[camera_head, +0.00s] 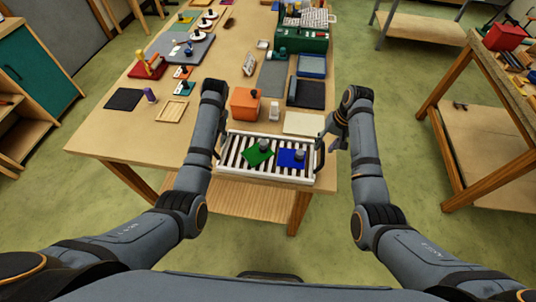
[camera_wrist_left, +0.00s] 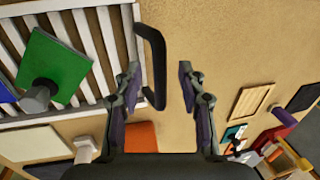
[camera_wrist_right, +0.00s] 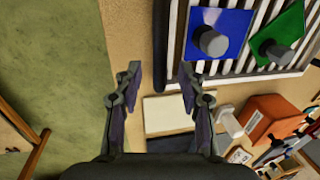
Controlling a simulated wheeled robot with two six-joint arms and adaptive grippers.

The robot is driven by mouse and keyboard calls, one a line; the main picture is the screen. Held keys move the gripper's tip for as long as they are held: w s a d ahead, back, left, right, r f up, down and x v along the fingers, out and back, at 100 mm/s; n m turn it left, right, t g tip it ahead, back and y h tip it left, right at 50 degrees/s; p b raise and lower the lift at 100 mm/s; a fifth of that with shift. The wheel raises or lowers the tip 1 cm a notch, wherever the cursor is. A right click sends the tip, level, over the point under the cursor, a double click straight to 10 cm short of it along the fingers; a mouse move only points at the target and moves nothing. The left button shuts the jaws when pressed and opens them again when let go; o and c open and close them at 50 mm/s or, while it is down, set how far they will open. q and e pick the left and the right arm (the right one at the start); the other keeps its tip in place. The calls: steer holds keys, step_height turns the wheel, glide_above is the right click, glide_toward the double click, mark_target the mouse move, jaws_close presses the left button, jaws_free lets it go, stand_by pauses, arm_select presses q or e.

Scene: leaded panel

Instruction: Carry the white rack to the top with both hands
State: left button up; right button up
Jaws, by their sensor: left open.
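The white rack (camera_head: 265,178) of slats lies at the near edge of the wooden table, with a dark handle at each end. On it are a green plate (camera_head: 257,153) and a blue plate (camera_head: 291,158), each with a grey knob. In the left wrist view my left gripper (camera_wrist_left: 160,76) is open, with the rack's left handle (camera_wrist_left: 154,50) reaching between its fingers. In the right wrist view my right gripper (camera_wrist_right: 160,76) is open, with the right handle (camera_wrist_right: 160,45) just ahead of the gap. Whether either touches its handle is unclear.
An orange box (camera_head: 245,104), a white bottle (camera_head: 274,111) and a cream board (camera_head: 304,123) stand just behind the rack. Trays, tools and a green case (camera_head: 302,40) fill the table further back. Another bench (camera_head: 490,65) stands at the right.

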arm_select(q)
steer(key=shift+w+a+f, duration=0.1)
steer(key=shift+a+f, duration=0.05)
steer(key=shift+f, duration=0.5)
steer(key=shift+a+f, duration=0.1)
steer(key=shift+f, duration=0.55)
arm_select(e)
steer(key=shift+w+a+f, duration=0.1)
steer(key=shift+a+f, duration=0.05)
steer(key=shift+f, duration=0.5)
steer(key=shift+a+f, duration=0.1)
steer(key=shift+f, duration=0.55)
arm_select(q)
steer(key=shift+c, duration=0.4)
arm_select(e)
steer(key=shift+c, duration=0.4)
arm_select(q)
jaws_close()
arm_select(e)
jaws_close()
arm_select(q)
steer(key=shift+w, duration=0.15)
arm_select(e)
steer(key=shift+w, duration=0.15)
